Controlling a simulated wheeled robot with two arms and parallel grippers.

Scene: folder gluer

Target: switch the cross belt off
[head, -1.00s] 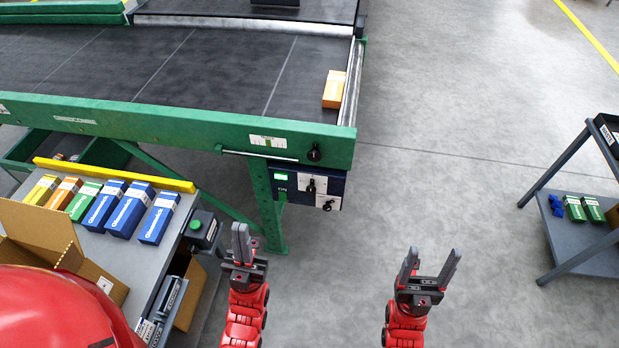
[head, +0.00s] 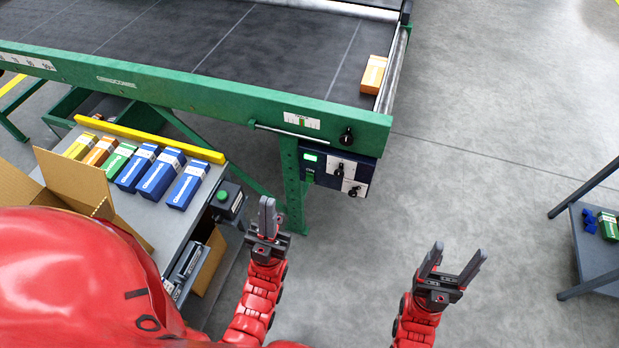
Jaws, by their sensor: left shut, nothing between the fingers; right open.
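The cross belt (head: 270,55) is a wide black belt in a green frame across the upper part of the head view. A dark blue control box (head: 322,164) hangs under its right end, with a lit green display, white plates and two black knobs: an upper knob (head: 338,170) and a lower knob (head: 355,190). Another black knob (head: 347,137) sits on the green rail above. What each knob controls is too small to read. My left gripper (head: 267,208) is shut and empty, left of and below the box, apart from it. My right gripper (head: 456,258) is open and empty, further right over the floor.
An orange carton (head: 373,74) lies at the belt's right end. A grey cart (head: 590,262) stands at right. The floor between is clear.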

